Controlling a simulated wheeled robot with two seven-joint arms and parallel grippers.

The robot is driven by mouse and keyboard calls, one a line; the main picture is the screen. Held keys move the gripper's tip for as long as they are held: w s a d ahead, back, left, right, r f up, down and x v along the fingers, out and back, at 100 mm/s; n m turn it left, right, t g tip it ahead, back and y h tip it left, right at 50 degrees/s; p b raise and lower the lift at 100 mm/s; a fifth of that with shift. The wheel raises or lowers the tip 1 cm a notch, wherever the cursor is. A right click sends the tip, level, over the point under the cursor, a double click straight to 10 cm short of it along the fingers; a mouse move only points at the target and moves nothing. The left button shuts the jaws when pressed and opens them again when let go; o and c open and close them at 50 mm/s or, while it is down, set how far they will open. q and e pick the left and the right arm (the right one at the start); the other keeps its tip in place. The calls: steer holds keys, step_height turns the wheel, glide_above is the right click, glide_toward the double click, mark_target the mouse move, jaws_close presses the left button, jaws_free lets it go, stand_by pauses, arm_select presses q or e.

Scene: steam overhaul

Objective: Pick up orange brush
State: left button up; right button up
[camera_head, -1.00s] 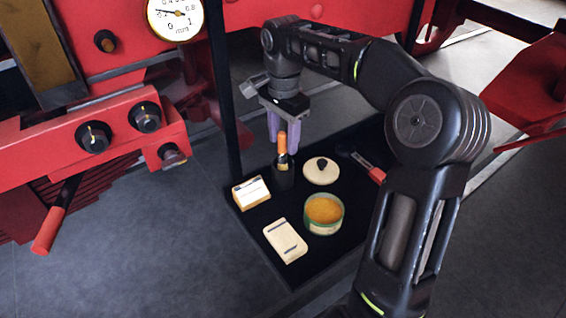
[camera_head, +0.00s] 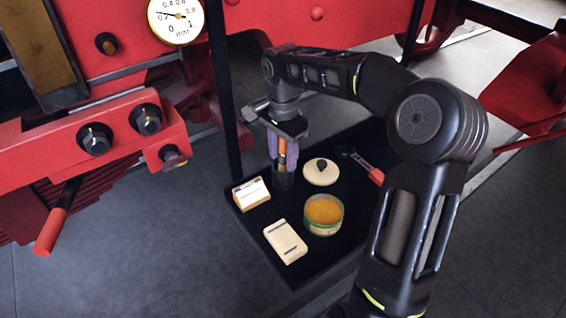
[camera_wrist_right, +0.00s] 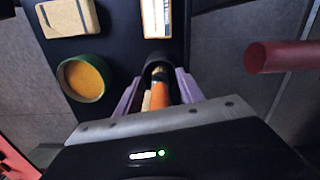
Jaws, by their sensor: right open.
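The orange brush (camera_head: 282,148) stands upright in a dark cup (camera_head: 283,181) on the black tray, its orange handle pointing up. My right gripper (camera_head: 283,152) is lowered over the brush, with its purple fingers on either side of the handle. In the right wrist view the brush (camera_wrist_right: 160,92) lies between the two open fingers (camera_wrist_right: 160,88), and the dark cup (camera_wrist_right: 159,62) sits just beyond. The brush's lower end is hidden inside the cup. My left gripper is not in view.
The black tray (camera_head: 262,232) also holds an open tin of orange paste (camera_head: 324,210), a round lid (camera_head: 320,172), a cream block (camera_head: 285,241), a small box (camera_head: 251,193) and a red-handled tool (camera_head: 374,175). A dark post (camera_head: 226,110) stands left of the gripper. Red machinery (camera_head: 300,30) rises behind.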

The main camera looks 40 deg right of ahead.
mark_target(282, 141)
steer(key=shift+c, duration=0.6)
jaws_close()
step_height(282, 141, up, 4)
steer(key=shift+w+r, duration=0.1)
steer(key=shift+r, duration=0.05)
step_height(282, 141, up, 6)
steer(key=p, duration=0.4)
stand_by(0.4)
